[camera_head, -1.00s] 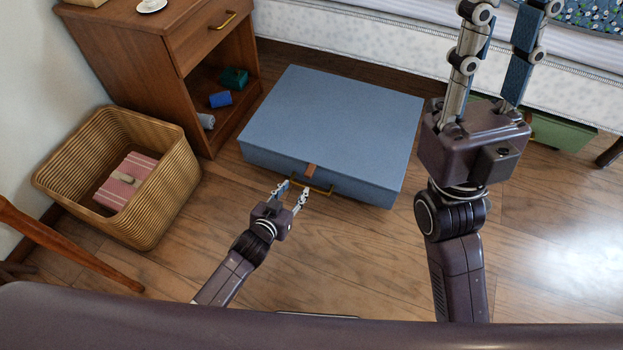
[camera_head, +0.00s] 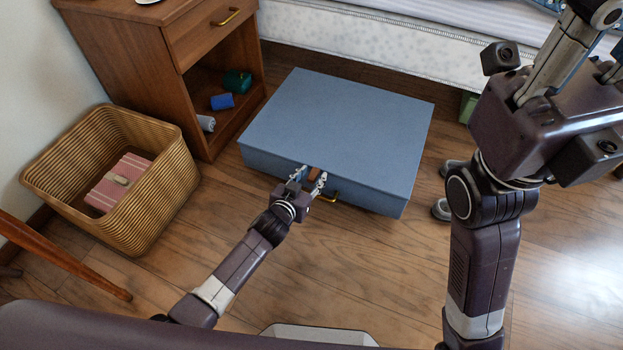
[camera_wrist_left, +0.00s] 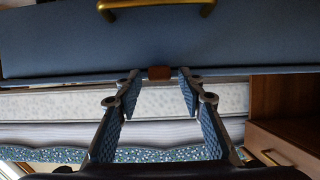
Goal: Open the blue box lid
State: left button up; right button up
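The blue box (camera_head: 335,125) lies flat on the wooden floor, its lid down. A brown leather tab (camera_head: 314,173) hangs at its front edge, and a brass handle (camera_head: 327,196) is on the front face below. My left gripper (camera_head: 308,179) is open at the front edge, fingers either side of the tab. In the left wrist view the tab (camera_wrist_left: 159,72) lies between the left gripper's spread fingertips (camera_wrist_left: 158,78), with gaps on both sides. My right gripper (camera_head: 598,45) is at the upper right, fingers apart, tips out of frame, away from the box.
A wooden nightstand (camera_head: 150,75) with small items on its shelf stands left of the box. A bed (camera_head: 385,45) stands behind. Floor in front of the box is clear.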

pick_arm(q)
jog(key=shift+w, duration=0.1)
jog(key=shift+c, duration=0.6)
grip_shut()
jog(key=shift+r+p, duration=0.2)
jog(key=shift+p, duration=0.1)
